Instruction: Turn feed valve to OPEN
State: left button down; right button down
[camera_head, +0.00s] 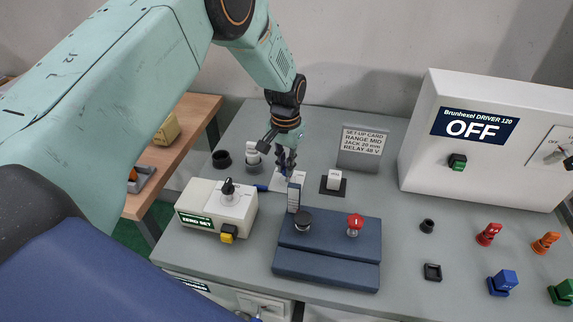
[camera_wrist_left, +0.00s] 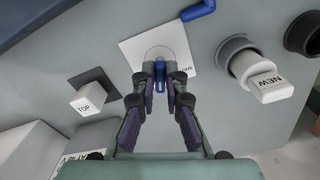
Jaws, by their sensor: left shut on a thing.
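The feed valve appears to be a blue handle (camera_wrist_left: 160,85) on a white square plate (camera_wrist_left: 135,48) with a round disc, best seen in the left wrist view. My left gripper (camera_wrist_left: 161,76) is shut on the blue handle, with a fingertip on each side. In the head view my left gripper (camera_head: 287,163) points down at the white plate (camera_head: 277,183) near the back of the bench, partly hiding the plate and handle. My right gripper is in neither view.
A ZERO SET box (camera_head: 200,200) stands at left, and a blue fixture (camera_head: 325,270) with black and red knobs stands in front. A set-up card (camera_head: 362,148) is behind. A DRIVER box (camera_head: 420,140) reading OFF is at right. A bent blue piece (camera_wrist_left: 198,10) lies beside the plate.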

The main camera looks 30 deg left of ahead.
pick_arm(q)
jog(key=m, duration=0.4)
jog(key=shift+w+a+r+m, duration=0.15)
jog(key=shift+w+a+m, duration=0.05)
jog(key=shift+w+m, duration=0.1)
jog(key=shift+m, duration=0.3)
jog(key=c, duration=1.4)
grip_release()
jog(key=shift+s, duration=0.1)
notch_tip(320, 180, up, 12)
jog(key=shift+s, duration=0.1)
